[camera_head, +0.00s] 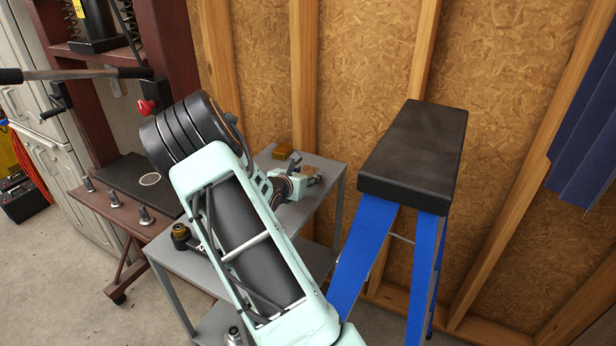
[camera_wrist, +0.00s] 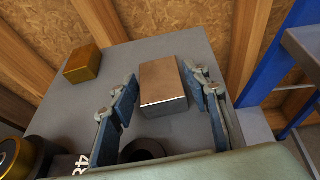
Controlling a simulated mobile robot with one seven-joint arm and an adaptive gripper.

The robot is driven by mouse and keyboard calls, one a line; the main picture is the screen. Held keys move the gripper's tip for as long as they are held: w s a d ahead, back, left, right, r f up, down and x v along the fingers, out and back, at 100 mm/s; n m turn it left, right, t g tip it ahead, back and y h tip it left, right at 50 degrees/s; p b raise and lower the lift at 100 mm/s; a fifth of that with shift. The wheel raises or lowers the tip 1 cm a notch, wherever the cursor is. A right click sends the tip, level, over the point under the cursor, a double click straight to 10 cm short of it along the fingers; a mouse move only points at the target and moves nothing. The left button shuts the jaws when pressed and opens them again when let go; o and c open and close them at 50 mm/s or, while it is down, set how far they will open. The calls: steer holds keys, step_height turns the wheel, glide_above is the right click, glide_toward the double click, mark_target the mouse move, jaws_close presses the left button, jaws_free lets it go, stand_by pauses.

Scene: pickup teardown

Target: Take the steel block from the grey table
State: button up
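The steel block (camera_wrist: 163,88) is a shiny box on the grey table (camera_wrist: 182,123). In the wrist view my gripper (camera_wrist: 160,84) is open, with one blue-padded finger on each side of the block. Small gaps seem to show between the pads and the block; contact cannot be told for certain. In the head view my gripper (camera_head: 308,172) is low over the back part of the grey table (camera_head: 325,170). My arm and gripper hide most of the steel block there.
A brass-coloured block (camera_wrist: 83,64) stands left of the steel block, also in the head view (camera_head: 283,151). A black and gold object (camera_wrist: 22,157) is at the near left. A blue stepladder (camera_head: 415,150) stands close on the right. A dark red press (camera_head: 170,50) is left.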

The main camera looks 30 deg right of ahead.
jaws_close()
steer(key=shift+r, duration=0.2)
